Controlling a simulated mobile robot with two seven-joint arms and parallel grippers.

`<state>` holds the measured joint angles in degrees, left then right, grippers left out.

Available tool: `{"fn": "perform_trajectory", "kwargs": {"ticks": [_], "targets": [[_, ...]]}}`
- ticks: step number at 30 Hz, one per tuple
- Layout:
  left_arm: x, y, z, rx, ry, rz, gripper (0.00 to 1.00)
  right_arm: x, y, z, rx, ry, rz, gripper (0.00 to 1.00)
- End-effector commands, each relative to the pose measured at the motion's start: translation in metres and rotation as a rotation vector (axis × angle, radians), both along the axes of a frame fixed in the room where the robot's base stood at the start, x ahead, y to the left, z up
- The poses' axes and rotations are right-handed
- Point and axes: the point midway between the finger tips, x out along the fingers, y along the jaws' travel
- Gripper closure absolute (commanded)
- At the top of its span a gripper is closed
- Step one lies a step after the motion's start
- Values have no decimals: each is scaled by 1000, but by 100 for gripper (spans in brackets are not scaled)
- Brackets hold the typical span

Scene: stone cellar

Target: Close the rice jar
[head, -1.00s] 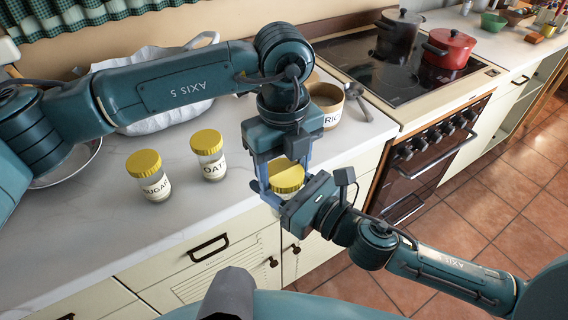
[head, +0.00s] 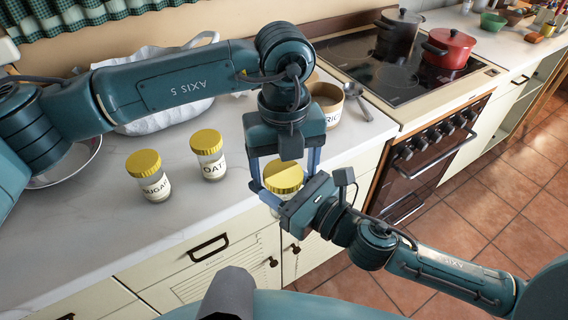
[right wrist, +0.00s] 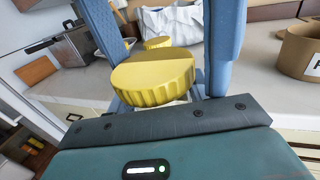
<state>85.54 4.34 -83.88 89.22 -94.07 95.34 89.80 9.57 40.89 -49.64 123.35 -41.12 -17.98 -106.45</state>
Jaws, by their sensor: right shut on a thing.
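A glass jar (head: 268,197) with a yellow ribbed lid (head: 284,176) is held in front of the counter edge; its label is hidden. The lid sits on top of the jar and also shows in the right wrist view (right wrist: 155,77); I cannot tell how tight it is. My right gripper (head: 282,204) is shut on the jar's body below the lid. My left gripper (head: 284,172) points down from above, its fingers open on either side of the lid, with a gap visible in the right wrist view. An open brown pot (head: 327,98) labelled "RIC", partly hidden, stands on the counter.
A sugar jar (head: 149,176) and an oat jar (head: 209,155), both yellow-lidded, stand on the white counter (head: 90,225). A white cloth bag (head: 170,118) lies behind my left arm. The stove (head: 385,75) with a red pot (head: 448,48) is at the right.

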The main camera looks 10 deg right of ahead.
Motion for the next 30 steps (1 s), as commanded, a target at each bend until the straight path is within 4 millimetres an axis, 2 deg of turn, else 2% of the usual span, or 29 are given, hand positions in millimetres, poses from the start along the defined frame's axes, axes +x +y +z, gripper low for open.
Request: {"fn": "perform_trajectory", "kwargs": {"ticks": [11, 21, 29, 30], "targets": [[0, 0, 3, 2, 0, 1, 19, 1, -1, 1, 1, -2, -2, 100], [0, 1, 42, 2, -1, 3, 19, 1, -1, 1, 0, -1, -3, 100], [0, 1, 45, 3, 0, 2, 19, 1, -1, 1, 0, -1, -4, 100], [0, 1, 45, 3, 0, 4, 23, 1, -1, 1, 0, -1, -4, 100]]}}
